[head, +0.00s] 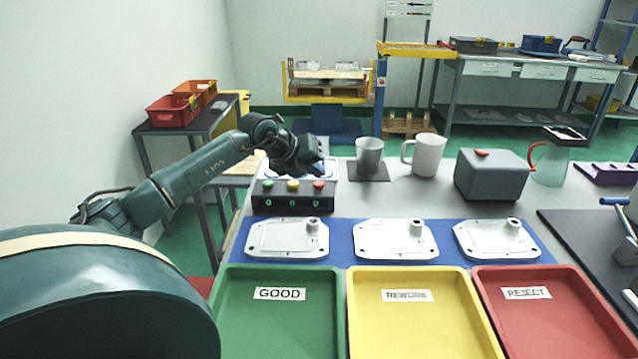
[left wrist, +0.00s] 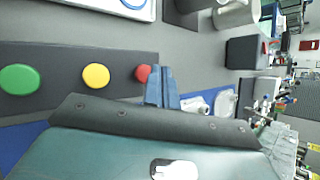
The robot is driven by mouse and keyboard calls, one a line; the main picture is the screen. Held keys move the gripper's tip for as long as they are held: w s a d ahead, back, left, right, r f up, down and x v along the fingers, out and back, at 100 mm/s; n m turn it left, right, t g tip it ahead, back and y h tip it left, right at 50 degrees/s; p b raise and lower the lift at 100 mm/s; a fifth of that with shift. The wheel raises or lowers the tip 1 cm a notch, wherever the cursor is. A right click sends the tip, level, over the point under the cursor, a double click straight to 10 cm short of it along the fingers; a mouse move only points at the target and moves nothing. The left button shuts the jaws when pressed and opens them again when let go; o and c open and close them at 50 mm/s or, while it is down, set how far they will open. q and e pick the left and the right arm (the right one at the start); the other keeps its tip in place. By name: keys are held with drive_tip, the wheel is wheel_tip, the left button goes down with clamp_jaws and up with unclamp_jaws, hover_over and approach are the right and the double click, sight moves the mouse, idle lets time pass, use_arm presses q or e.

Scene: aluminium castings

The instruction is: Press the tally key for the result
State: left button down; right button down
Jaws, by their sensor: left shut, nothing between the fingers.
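The tally box (head: 292,204) is a dark block with a green key (head: 267,184), a yellow key (head: 293,185) and a red key (head: 319,185) on top, and lit green digits on its front. My left gripper (head: 318,167) is shut and empty, above and a little behind the red key. In the left wrist view the closed fingertips (left wrist: 162,88) appear just right of the red key (left wrist: 143,73); I cannot tell whether they touch it. The yellow key (left wrist: 96,76) and green key (left wrist: 19,79) show uncovered there. My right gripper is out of view.
Three pale castings (head: 288,239) lie on a blue mat (head: 343,240) in front of the box. Green GOOD (head: 280,330), yellow REWORK (head: 410,330) and red REJECT (head: 540,330) trays stand nearer. A grey cup (head: 369,155), white mug (head: 427,155) and grey box (head: 491,178) stand behind.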

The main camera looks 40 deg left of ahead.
sight(315, 185)
use_arm(q)
drive_tip(key=shift+f, duration=0.1)
idle(0.3)
drive_tip(key=shift+f+b, duration=0.3)
drive_tip(key=shift+f, duration=0.05)
drive_tip(key=shift+f+b, duration=0.35)
drive_tip(key=shift+f, duration=0.25)
idle(0.6)
drive_tip(key=shift+r, duration=0.1)
drive_tip(key=shift+r+p, duration=0.75)
drive_tip(key=shift+r, duration=0.15)
drive_tip(key=shift+r+p, duration=1.85)
drive_tip(key=shift+r, duration=0.7)
